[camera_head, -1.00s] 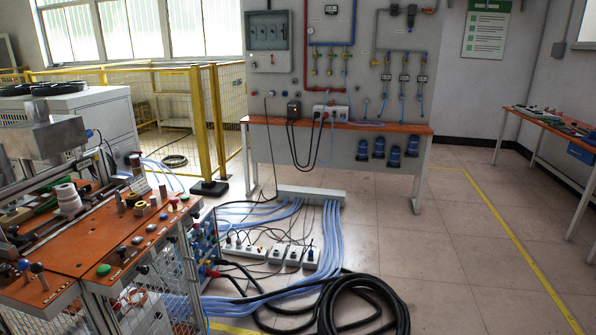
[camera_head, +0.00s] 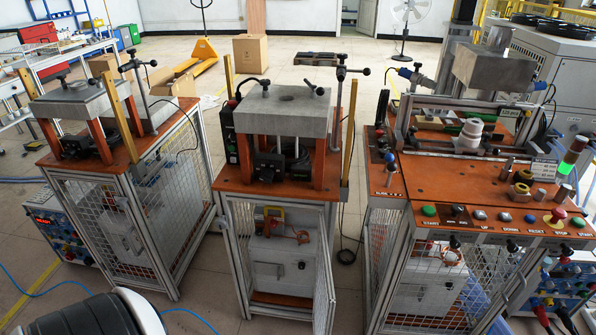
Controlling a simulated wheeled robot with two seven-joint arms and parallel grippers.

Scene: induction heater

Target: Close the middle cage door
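The middle cage (camera_head: 226,240) is the metal-framed stand under the middle press, with an orange top. Its mesh door (camera_head: 323,278) shows at the right side of the front opening, seen nearly edge-on. It stands open, swung out toward me. Through the open front a white box (camera_head: 275,274) with a dark handle shows inside, with a yellow part and orange wire above it. Neither of my grippers shows in this view.
A left mesh cage (camera_head: 170,195) with a similar press stands beside the middle one. A right workstation (camera_head: 440,180) with buttons and a mesh cage stands close on the other side. Some floor (camera_head: 215,295) is clear in front, with a blue cable at lower left.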

